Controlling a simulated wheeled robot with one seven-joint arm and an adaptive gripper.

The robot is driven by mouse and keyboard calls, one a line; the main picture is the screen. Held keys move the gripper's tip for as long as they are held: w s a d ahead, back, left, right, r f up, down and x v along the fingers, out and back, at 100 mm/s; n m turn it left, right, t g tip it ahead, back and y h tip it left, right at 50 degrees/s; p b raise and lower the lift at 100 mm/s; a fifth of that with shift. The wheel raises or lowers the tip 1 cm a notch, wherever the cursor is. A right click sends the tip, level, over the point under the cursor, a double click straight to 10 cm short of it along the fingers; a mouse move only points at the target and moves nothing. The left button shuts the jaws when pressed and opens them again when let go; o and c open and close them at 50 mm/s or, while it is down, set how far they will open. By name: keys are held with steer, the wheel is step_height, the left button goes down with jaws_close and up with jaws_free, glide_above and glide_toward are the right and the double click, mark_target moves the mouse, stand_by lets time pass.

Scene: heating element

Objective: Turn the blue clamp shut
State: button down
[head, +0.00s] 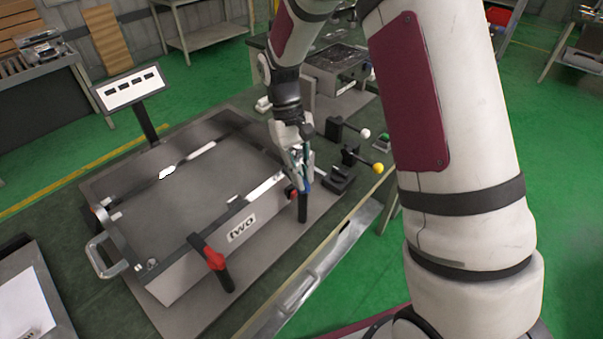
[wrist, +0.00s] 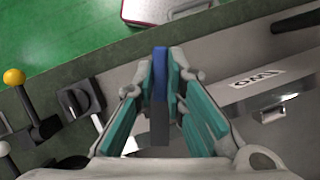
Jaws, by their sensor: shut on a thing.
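The blue clamp (wrist: 160,65) shows in the wrist view as an upright blue handle with a grey part below it. My gripper (wrist: 164,78) is shut on it, with one teal-padded finger on each side. In the head view my gripper (head: 302,172) is at the right corner of the grey box (head: 240,229) marked "two".
A red-and-black clamp (head: 215,258) stands at the box's front side. A yellow-knobbed lever (head: 377,168) and a white-knobbed lever (head: 365,133) stick out to the right of my gripper. A display panel (head: 131,89) stands behind the box. Green floor lies beyond the table edge.

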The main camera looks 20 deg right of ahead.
steer(key=shift+a+n+t+h, duration=0.1)
steer(key=shift+n+t+h, duration=0.45)
steer(key=shift+n, duration=1.35)
steer(key=c, duration=1.6)
jaws_free()
steer(key=shift+c, duration=0.2)
steer(key=v, duration=1.2)
steer(key=shift+w+a, duration=0.15)
steer(key=shift+a, duration=0.1)
